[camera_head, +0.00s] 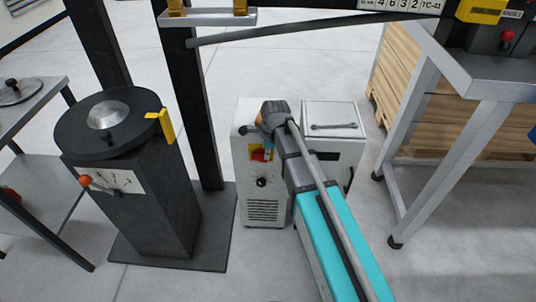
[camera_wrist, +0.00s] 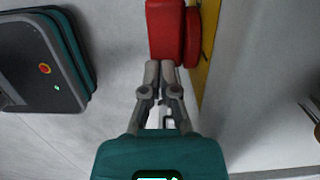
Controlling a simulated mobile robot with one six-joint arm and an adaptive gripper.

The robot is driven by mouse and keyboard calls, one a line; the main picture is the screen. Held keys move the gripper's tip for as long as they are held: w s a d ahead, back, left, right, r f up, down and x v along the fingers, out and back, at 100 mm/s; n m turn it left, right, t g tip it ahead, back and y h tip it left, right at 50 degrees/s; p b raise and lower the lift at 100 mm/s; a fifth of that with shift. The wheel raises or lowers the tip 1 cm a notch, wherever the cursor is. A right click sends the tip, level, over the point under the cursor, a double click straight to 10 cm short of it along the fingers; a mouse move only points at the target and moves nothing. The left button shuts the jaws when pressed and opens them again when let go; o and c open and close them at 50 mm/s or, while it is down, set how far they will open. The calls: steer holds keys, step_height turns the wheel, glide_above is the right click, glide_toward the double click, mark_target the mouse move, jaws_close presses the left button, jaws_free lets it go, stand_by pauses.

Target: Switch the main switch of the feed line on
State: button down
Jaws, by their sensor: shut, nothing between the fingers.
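The main switch has a red handle (camera_wrist: 165,30) on a yellow plate (camera_wrist: 207,60) at the top of the wrist view. In the head view the red and yellow switch (camera_head: 258,154) sits on the upper front of a white cabinet (camera_head: 262,212), partly covered by my arm. My gripper (camera_wrist: 160,66) is shut and empty. Its fingertips are at the near end of the red handle in the wrist view; I cannot tell whether they touch it. In the head view the fingertips are too small and covered to make out.
A black knob (camera_head: 262,182) is below the switch. A grey-topped box with a wrench (camera_head: 334,126) adjoins the cabinet at right. A dark pedestal machine (camera_head: 165,215) and post stand left, a metal table frame (camera_head: 478,140) right. The floor in front is clear.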

steer(key=shift+d+f, duration=0.1)
steer(key=shift+f, duration=0.05)
steer(key=shift+d+f+y+b, duration=0.25)
steer(key=shift+f+y+b, duration=0.25)
steer(key=shift+y+b, duration=0.35)
steer(key=shift+d+f+y+b, duration=0.25)
steer(key=shift+f+y+b, duration=0.25)
steer(key=shift+y+b, duration=0.35)
steer(key=shift+f, duration=0.15)
steer(key=shift+d, duration=0.1)
steer(key=d+r+p, duration=0.8)
steer(key=d+r, duration=0.1)
steer(key=d, duration=0.1)
steer(key=shift+w+d+p, duration=0.2)
steer(key=shift+d+p, duration=0.1)
